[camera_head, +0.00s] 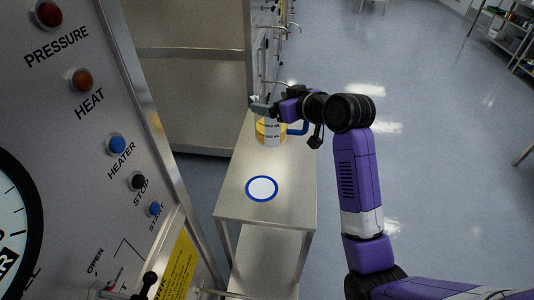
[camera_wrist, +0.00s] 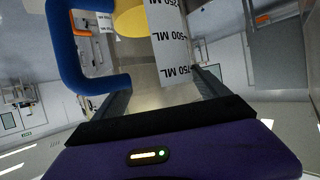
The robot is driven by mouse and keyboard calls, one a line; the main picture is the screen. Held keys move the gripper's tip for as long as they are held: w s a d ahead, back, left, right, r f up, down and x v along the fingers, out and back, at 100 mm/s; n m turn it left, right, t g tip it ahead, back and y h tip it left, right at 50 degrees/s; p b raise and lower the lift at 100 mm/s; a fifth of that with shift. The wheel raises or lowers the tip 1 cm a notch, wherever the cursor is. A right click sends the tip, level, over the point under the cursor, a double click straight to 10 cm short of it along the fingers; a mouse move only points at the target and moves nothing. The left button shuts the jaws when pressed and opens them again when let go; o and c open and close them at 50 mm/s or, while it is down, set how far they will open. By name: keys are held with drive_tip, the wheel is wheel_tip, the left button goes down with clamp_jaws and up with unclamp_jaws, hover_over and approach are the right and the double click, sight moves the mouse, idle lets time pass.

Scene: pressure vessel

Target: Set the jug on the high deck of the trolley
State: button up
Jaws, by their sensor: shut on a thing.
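The jug (camera_head: 272,131) has a white strip with black volume marks and a blue handle on its right in the head view. The wrist view shows its marked strip (camera_wrist: 172,45) and, at left, the blue handle (camera_wrist: 66,50). My gripper (camera_head: 263,107) is shut on the jug near its top, and the jug is upright. The trolley's high deck (camera_head: 240,205) lies below. A yellow round patch (camera_head: 262,127) shows around the jug's lower part. I cannot tell whether the jug touches the deck.
A white disc with a blue rim (camera_head: 262,188) lies on the near part of the high deck, with bare deck around it. A lower deck (camera_head: 265,255) shows beneath. A control panel (camera_head: 75,130) stands close at left. Open floor (camera_head: 430,150) lies at right.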

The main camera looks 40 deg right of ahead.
wheel_tip(320, 180, down, 19)
drive_tip(key=p, duration=0.1)
idle(0.4)
drive_tip(key=shift+f, duration=0.2)
drive_tip(key=o, duration=1.9)
drive_tip(key=shift+r, duration=0.15)
